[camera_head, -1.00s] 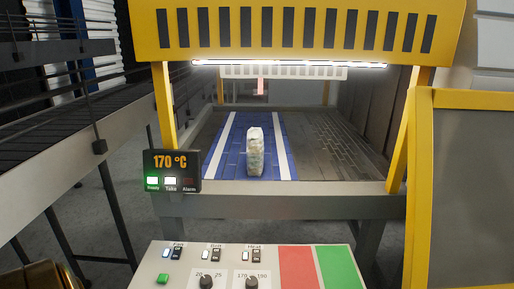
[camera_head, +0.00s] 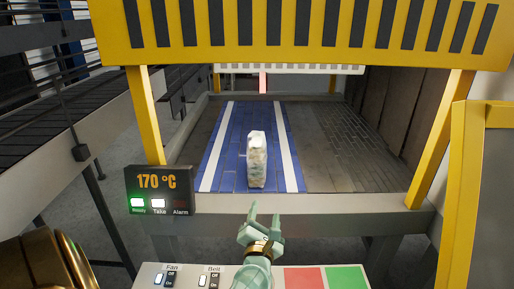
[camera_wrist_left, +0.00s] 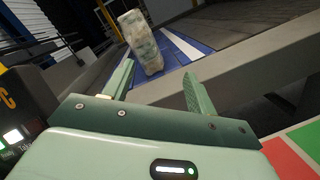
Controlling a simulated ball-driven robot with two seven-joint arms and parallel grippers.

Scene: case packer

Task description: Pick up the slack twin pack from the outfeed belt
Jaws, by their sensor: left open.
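The slack twin pack (camera_head: 257,162) is a pale, wrapped, upright bundle near the front end of the blue outfeed belt (camera_head: 233,150), between two white stripes. My left gripper (camera_head: 264,209) is open and empty, in front of the machine's front rail and short of the pack. In the left wrist view the pack (camera_wrist_left: 141,43) stands beyond the two open fingers (camera_wrist_left: 158,88), apart from them and nearer the left one. My right gripper is not in view.
A yellow slotted hood (camera_head: 300,32) hangs over the belt on yellow posts. The grey front rail (camera_head: 330,207) lies between gripper and belt. A 170 °C display (camera_head: 158,190) stands left, and a control panel (camera_head: 200,278) is below.

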